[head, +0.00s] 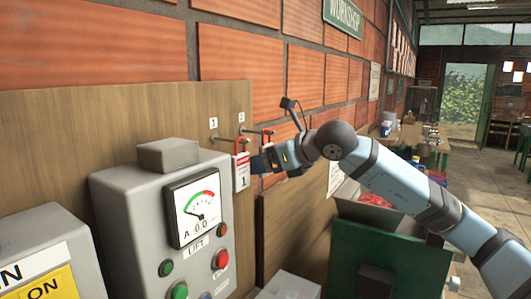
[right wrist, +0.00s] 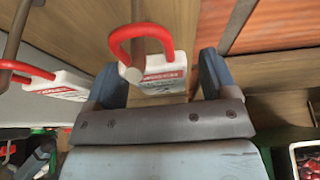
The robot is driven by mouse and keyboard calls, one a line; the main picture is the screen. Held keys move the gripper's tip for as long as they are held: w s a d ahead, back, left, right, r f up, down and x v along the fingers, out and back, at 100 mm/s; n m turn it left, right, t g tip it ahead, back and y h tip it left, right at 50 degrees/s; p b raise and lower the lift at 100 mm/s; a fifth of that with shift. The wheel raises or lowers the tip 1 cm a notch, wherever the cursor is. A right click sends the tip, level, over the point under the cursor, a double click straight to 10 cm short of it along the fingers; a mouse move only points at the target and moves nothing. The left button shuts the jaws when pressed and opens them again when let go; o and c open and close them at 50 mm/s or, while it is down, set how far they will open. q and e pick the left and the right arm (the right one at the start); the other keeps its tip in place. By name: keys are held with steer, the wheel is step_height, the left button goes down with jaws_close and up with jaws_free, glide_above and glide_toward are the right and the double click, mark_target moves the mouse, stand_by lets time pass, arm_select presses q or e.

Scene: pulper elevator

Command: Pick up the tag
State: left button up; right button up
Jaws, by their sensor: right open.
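A white tag with a red loop, marked 1 (head: 241,172), hangs from a peg on the wooden board in the head view. A second tag's red loop (head: 268,132) shows on the peg marked 2; its body is mostly hidden by my right gripper (head: 262,162). In the right wrist view, one white tag (right wrist: 165,82) hangs by its red loop between the two open fingers of my right gripper (right wrist: 160,75). The other tag (right wrist: 62,84) hangs left of the fingers. I cannot tell whether the fingers touch the middle tag. My left gripper is not in view.
A grey control box (head: 135,215) with a dial and buttons stands close left of the tags. The wooden board (head: 90,125) and brick wall (head: 240,75) lie behind. A green machine (head: 400,250) stands below my right arm. Open floor lies at the far right.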

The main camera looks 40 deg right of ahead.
steer(key=shift+w, duration=0.15)
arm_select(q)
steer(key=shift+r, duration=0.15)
arm_select(e)
steer(key=shift+c, duration=0.3)
steer(key=c, duration=0.9)
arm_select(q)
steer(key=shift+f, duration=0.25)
arm_select(e)
steer(key=shift+c, duration=0.2)
steer(key=shift+r, duration=0.6)
arm_select(q)
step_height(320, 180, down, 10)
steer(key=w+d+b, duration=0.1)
steer(key=b, duration=1.5)
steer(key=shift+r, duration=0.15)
arm_select(e)
steer(key=s+d, duration=0.3)
steer(key=s, duration=0.5)
steer(key=s+d, duration=0.3)
steer(key=s, duration=0.5)
steer(key=shift+s+d, duration=0.4)
